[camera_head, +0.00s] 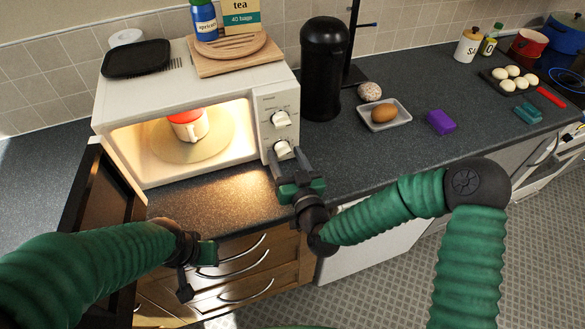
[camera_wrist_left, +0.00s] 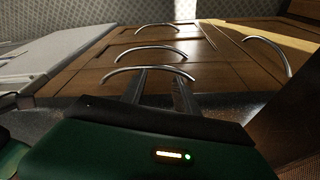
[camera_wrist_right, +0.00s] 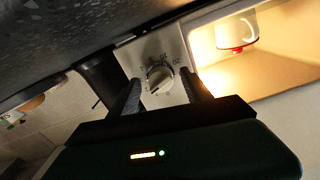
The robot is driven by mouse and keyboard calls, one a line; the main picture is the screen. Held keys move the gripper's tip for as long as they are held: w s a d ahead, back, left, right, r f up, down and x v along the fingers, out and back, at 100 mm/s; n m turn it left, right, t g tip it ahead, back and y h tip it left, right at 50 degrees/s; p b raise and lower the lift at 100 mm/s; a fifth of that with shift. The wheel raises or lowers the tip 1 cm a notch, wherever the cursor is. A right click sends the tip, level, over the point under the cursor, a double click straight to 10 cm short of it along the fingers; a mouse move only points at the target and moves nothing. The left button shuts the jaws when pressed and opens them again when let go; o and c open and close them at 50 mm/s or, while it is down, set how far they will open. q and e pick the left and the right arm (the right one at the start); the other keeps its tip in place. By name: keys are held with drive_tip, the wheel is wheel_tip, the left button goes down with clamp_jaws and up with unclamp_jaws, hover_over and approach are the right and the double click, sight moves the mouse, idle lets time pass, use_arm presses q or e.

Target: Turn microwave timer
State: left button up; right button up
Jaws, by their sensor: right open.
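The white microwave (camera_head: 185,85) stands on the counter with its door (camera_head: 97,205) open at the left and its inside lit. Its panel on the right has an upper knob (camera_head: 281,118) and a lower knob (camera_head: 283,148). My right gripper (camera_head: 290,165) is just in front of the lower knob. In the right wrist view a knob (camera_wrist_right: 160,78) with dial marks shows between the open, empty fingers (camera_wrist_right: 164,95); contact cannot be told. My left gripper (camera_head: 194,272) is open and empty in front of the drawers, and its fingers also show in the left wrist view (camera_wrist_left: 160,88).
A white and red mug (camera_head: 190,125) stands on the turntable inside. Drawers (camera_head: 240,265) are below the counter edge.

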drive_tip(key=v, duration=0.8)
drive_tip(key=shift+s+r, duration=0.15)
drive_tip(key=shift+s, duration=0.15)
drive_tip(key=s+p, duration=0.1)
drive_tip(key=p, duration=0.3)
drive_tip(key=s+d+r+p, duration=0.1)
drive_tip(key=shift+s+p, duration=0.35)
drive_tip(key=shift+p, duration=0.05)
drive_tip(key=s+p, duration=0.1)
drive_tip(key=s+d+f+p, duration=0.1)
drive_tip(key=s, duration=0.1)
drive_tip(key=s+p, duration=0.1)
drive_tip(key=p, duration=0.1)
drive_tip(key=shift+s+d+f, duration=0.2)
drive_tip(key=shift+s+d, duration=0.1)
drive_tip(key=shift+s, duration=0.05)
